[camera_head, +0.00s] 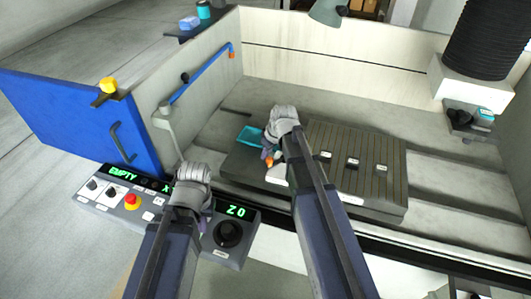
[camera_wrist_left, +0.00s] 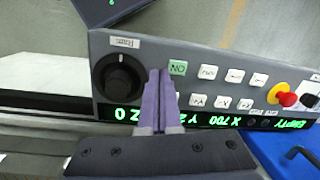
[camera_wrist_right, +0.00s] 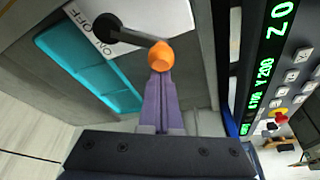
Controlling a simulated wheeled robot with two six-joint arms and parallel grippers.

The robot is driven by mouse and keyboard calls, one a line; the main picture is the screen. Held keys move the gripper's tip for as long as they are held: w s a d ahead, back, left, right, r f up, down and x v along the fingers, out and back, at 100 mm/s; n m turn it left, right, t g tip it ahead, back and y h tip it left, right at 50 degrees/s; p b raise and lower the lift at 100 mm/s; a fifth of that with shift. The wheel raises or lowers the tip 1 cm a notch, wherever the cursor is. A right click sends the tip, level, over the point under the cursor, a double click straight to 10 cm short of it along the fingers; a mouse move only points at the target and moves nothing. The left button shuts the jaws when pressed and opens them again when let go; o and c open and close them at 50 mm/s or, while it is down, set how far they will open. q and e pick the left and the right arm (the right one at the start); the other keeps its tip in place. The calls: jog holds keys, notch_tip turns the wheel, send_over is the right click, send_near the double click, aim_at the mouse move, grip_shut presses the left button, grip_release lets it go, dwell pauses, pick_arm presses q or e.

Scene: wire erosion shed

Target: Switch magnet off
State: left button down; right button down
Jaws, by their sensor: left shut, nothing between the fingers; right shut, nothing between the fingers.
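The magnet is a dark slatted chuck (camera_head: 370,160) on the machine bed. Its switch is a black lever (camera_wrist_right: 125,37) with an orange ball knob (camera_wrist_right: 161,57), mounted on a white plate (camera_wrist_right: 170,14) marked ON and OFF. The marks sit by the pivot, and I cannot tell which one the lever points to. My right gripper (camera_wrist_right: 160,78) is shut and empty, its fingertips right at the knob; I cannot tell whether they touch. My left gripper (camera_wrist_left: 160,74) is shut and empty over the control panel (camera_wrist_left: 200,45), close to the green ON button (camera_wrist_left: 178,67).
The panel has a black dial (camera_wrist_left: 118,78), several white buttons and a red emergency stop (camera_head: 132,201). A blue door (camera_head: 65,115) stands open at left. Several small items lie on the chuck.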

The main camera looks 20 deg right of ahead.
jog(key=shift+s+n, duration=0.2)
jog(key=shift+n, duration=0.2)
jog(key=s+n, duration=0.1)
jog(key=s+n+g+y, duration=0.1)
jog(key=n, duration=0.1)
jog(key=shift+s+d+n, duration=0.2)
jog(key=shift+d+n, duration=0.1)
jog(key=shift+d, duration=0.1)
jog(key=n, duration=0.1)
jog(key=s+d+n+g, duration=0.1)
jog(key=n, duration=0.1)
jog(key=s+n, duration=0.1)
jog(key=shift+s+d+n+y, duration=0.1)
jog(key=shift+d+n+y, duration=0.2)
jog(key=shift+d+y, duration=0.1)
jog(key=shift+s+d+n+g, duration=0.5)
jog(key=shift+d+n+g, duration=0.1)
jog(key=shift+n, duration=0.6)
jog(key=shift+s+d, duration=0.2)
jog(key=shift+d, duration=0.4)
jog(key=shift+s+d, duration=0.2)
jog(key=shift+d, duration=0.35)
jog(key=shift+d, duration=0.1)
